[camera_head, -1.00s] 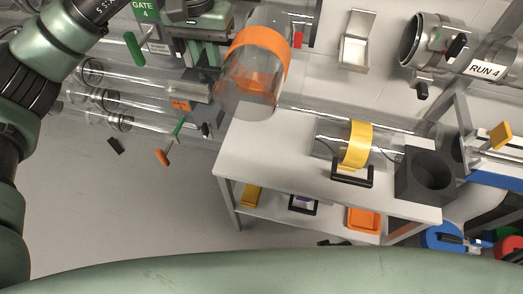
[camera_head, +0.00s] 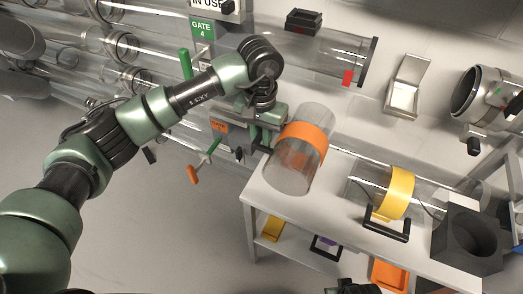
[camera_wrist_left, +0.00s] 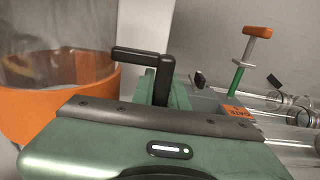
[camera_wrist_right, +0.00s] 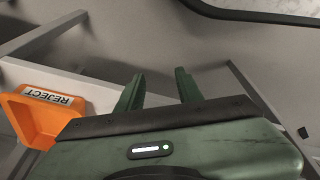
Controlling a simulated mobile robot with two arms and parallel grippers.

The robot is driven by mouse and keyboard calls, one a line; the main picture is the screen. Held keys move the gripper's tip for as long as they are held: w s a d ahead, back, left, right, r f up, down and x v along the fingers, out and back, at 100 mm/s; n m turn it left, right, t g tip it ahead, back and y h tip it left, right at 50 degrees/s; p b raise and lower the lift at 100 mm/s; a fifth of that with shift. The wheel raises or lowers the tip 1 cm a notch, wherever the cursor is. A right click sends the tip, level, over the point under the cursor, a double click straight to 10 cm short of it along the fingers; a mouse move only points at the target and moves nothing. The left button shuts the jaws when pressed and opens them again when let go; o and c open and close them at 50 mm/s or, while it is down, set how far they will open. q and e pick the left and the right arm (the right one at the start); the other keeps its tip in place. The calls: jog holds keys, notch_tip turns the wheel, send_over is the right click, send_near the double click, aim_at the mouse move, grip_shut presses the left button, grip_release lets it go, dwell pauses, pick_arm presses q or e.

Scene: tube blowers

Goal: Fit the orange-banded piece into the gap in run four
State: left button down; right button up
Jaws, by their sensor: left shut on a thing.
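The orange-banded piece (camera_head: 303,140) is a wide clear tube, tilted, above the far left end of the white bench. My left gripper (camera_head: 268,128) is shut at its left side. In the left wrist view the orange band (camera_wrist_left: 105,90) is left of the jaws, and a black handle (camera_wrist_left: 143,57) rises at the jaws (camera_wrist_left: 160,85). The jaws' grip is partly hidden. Run four shows a clear tube end (camera_head: 365,62) with a red tag, and a metal collar (camera_head: 470,95) to its right, with open space between. My right gripper (camera_wrist_right: 157,90) is open and empty.
A yellow-banded piece (camera_head: 398,192) and a dark block with a round hole (camera_head: 470,240) stand on the bench (camera_head: 335,222). An orange reject tray (camera_wrist_right: 40,112) is near my right gripper. Other clear runs (camera_head: 120,45) fill the left.

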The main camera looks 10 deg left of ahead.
pick_arm(q)
notch_tip(320, 180, down, 4)
jog(key=shift+r, duration=0.15)
jog(key=shift+f+b, duration=0.2)
jog(key=shift+b, duration=0.1)
jog(key=c, duration=1.4)
grip_release()
pick_arm(e)
jog(key=shift+w+r, duration=0.15)
jog(key=shift+r, duration=0.75)
